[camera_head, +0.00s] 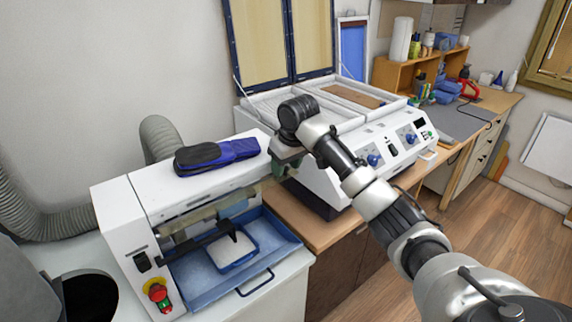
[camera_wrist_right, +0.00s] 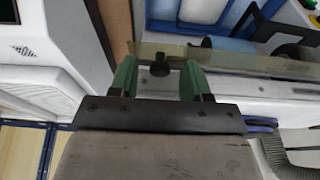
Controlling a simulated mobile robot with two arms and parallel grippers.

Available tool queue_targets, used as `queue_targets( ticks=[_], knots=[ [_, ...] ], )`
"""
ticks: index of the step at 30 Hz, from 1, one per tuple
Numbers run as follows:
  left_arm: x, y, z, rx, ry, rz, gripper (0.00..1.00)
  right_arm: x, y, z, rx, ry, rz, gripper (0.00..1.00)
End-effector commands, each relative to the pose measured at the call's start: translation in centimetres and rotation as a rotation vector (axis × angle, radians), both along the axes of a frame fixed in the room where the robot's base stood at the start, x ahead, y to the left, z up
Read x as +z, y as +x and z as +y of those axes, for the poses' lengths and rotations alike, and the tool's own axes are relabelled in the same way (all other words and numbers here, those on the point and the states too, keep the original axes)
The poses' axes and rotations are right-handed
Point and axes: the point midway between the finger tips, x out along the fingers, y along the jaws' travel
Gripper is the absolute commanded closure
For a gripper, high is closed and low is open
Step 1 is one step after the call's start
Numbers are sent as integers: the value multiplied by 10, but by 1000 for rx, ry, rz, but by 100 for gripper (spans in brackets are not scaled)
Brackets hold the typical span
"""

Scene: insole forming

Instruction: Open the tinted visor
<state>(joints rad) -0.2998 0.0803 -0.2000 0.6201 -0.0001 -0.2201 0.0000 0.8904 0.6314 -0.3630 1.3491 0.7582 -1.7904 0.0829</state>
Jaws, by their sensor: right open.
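The tinted visor (camera_head: 203,213) is a long, see-through yellowish strip across the front opening of the white machine (camera_head: 118,220). It hangs over the opening, and the blue tray shows below it. In the right wrist view the visor (camera_wrist_right: 240,64) runs across, with a small dark knob (camera_wrist_right: 160,68) at its edge. My right gripper (camera_head: 281,168) is at the right end of the machine, its tips partly hidden in the head view. In the wrist view its green fingers (camera_wrist_right: 157,72) are apart, one on each side of the knob, with gaps visible. My left gripper is not in view.
A blue tray (camera_head: 190,284) with a white, blue-edged pad (camera_head: 231,250) sits in the opening. Dark blue insoles (camera_head: 216,154) lie on the machine's top. A second white machine (camera_head: 322,185) with raised lid panels stands close at the right. A grey hose (camera_head: 160,137) is behind.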

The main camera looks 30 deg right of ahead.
Motion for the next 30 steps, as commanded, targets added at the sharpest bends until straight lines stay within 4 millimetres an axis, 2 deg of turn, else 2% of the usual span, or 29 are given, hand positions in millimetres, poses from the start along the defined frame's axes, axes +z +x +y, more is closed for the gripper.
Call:
queue_targets(
  ticks=[5, 10, 14, 16, 21, 30],
  knots=[
    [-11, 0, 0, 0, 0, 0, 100, 19, -4, -1, 0, 1, -8, 52],
    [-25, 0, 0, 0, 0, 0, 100, 52, -14, -2, 0, 0, -8, 52],
    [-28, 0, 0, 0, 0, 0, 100, 77, -21, -3, -1, 0, -6, 52],
    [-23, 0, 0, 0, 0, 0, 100, 90, -23, -3, -1, -4, -4, 52],
    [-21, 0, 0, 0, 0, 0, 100, 102, -27, -3, -1, -2, -1, 52],
    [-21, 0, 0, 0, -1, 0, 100, 103, -28, -3, 0, 0, -1, 52]
  ],
)
